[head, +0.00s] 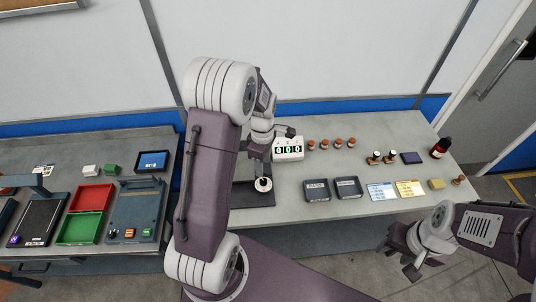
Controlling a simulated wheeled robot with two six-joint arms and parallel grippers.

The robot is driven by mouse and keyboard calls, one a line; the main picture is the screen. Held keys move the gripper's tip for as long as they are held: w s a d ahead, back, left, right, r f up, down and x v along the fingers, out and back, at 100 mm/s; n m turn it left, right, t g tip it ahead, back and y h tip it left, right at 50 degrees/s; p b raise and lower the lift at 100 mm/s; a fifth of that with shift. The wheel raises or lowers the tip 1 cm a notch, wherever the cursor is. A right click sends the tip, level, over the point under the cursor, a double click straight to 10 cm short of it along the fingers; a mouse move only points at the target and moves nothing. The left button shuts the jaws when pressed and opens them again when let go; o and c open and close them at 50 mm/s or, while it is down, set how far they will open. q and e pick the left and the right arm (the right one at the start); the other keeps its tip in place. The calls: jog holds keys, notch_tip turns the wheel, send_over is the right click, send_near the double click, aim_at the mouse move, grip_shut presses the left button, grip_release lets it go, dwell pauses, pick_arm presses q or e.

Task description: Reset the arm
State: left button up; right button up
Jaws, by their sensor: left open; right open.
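My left arm reaches up over the bench in the middle of the head view. Its gripper (258,153) points down above a dark stand (250,194), beside a white display box (288,149). My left gripper is open, partly hidden behind its own wrist; I see nothing held in it. A small black-and-white round item (263,184) sits on the stand below it. My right gripper (398,262) is open and empty, over the floor in front of the bench at the lower right.
Brown-capped bottles (337,143), dark boxes (348,187), blue and yellow cards (410,188) and a dark red-labelled bottle (441,147) stand on the right bench. The left bench holds a red tray (92,196), a green tray (82,227) and a grey-blue device (135,210).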

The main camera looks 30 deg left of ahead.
pick_arm(q)
jog(key=s+d+m+b, duration=0.1)
jog(key=s+d+m, duration=0.2)
jog(key=s+m, duration=0.3)
jog(key=s+d+m+t+b, duration=0.1)
jog(key=s+d+m, duration=0.3)
jog(key=m, duration=0.8)
jog(key=shift+s+d+m+b, duration=0.2)
jog(key=shift+s+m+b, duration=0.2)
jog(key=shift+s+b, duration=0.55)
jog(key=shift+s+r, duration=0.1)
jog(key=shift+s, duration=0.2)
dwell(2.1)
